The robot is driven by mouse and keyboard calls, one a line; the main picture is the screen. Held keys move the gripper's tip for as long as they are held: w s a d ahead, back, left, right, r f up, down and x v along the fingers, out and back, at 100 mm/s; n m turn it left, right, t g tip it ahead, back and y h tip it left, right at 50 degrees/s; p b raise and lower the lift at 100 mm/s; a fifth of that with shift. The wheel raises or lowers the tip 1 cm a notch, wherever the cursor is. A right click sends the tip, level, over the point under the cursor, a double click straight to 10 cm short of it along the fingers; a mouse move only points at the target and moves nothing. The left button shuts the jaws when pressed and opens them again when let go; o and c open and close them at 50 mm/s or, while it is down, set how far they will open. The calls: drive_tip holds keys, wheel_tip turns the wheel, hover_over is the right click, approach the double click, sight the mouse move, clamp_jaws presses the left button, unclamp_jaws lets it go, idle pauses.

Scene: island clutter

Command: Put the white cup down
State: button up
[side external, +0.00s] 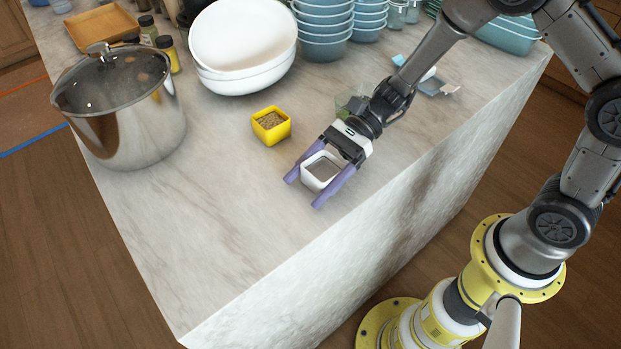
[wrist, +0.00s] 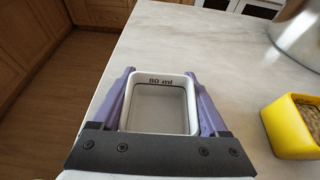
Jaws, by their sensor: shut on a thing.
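The white cup (side external: 320,170) is square with rounded corners and sits between the purple fingers of my gripper (side external: 309,189). In the wrist view the white cup (wrist: 160,128) shows an "80 ml" mark on its inner wall and a plain grey inside. My gripper (wrist: 160,98) is shut on it, one finger against each side. The cup is over the marble countertop (side external: 240,230) near its front edge. I cannot tell whether its base touches the counter.
A yellow square cup (side external: 271,126) with grainy contents stands close behind the gripper. A lidded steel pot (side external: 125,115) is at left, white bowls (side external: 243,50) and stacked blue bowls (side external: 323,25) at the back. The counter's front left is clear.

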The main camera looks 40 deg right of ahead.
drive_tip(key=o, duration=1.3)
drive_tip(key=v, duration=1.3)
drive_tip(key=shift+d+r, duration=0.15)
drive_tip(key=shift+d, duration=0.2)
drive_tip(key=shift+a, duration=0.15)
